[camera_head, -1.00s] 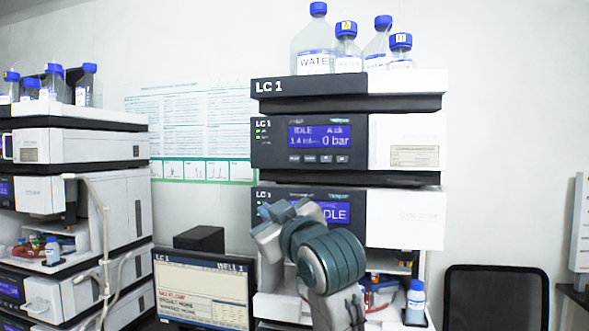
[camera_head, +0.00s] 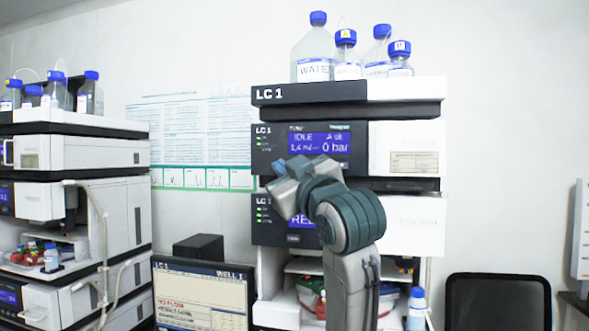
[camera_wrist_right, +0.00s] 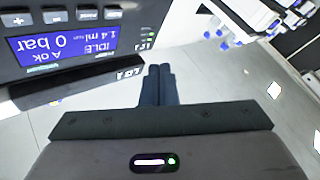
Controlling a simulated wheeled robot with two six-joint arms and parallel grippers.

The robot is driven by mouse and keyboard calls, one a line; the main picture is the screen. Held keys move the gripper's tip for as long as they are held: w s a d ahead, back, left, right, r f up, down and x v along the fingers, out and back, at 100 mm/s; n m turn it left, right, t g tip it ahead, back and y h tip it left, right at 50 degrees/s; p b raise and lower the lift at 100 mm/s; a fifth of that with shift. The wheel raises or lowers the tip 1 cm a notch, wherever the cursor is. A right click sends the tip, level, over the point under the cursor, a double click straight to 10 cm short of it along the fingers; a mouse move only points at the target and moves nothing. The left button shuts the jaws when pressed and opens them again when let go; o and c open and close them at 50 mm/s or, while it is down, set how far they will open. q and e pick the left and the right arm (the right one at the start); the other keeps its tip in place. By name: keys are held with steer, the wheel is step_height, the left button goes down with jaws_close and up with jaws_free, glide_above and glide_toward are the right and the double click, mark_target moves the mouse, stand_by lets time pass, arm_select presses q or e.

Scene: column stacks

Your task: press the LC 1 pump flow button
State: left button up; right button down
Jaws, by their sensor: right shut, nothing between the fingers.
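The LC 1 pump module (camera_head: 260,160) is the upper dark-fronted unit of the right stack. Its blue display (camera_head: 320,144) reads IDLE and 0 bar. In the head view my right gripper (camera_head: 279,169) and wrist cover its button row. In the right wrist view the picture is upside down, and the display (camera_wrist_right: 62,45) is at upper left with a row of buttons (camera_wrist_right: 87,15) along the top edge. My right gripper's fingers (camera_wrist_right: 160,72) are together and empty, pointing beside the module's front. I see no contact with a button. My left gripper is not in view.
Capped bottles (camera_head: 313,55) stand on top of the stack. A second dark-fronted module (camera_head: 262,232) sits below the pump, partly behind my arm. A monitor (camera_head: 200,290) stands at lower left, and another instrument stack (camera_head: 125,200) at far left.

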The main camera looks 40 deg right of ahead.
steer(key=w+d+b, duration=0.1)
steer(key=w+d, duration=0.3)
steer(key=d, duration=0.1)
steer(key=shift+w+d+b, duration=0.35)
steer(key=shift+w, duration=0.05)
steer(key=shift+d, duration=0.1)
stand_by(1.8)
steer(key=shift+w+d, duration=0.25)
steer(key=shift+w+d, duration=0.3)
stand_by(0.7)
steer(key=shift+a, duration=0.1)
steer(key=shift+s+a+p, duration=0.5)
steer(key=shift+s+a, duration=0.05)
stand_by(0.4)
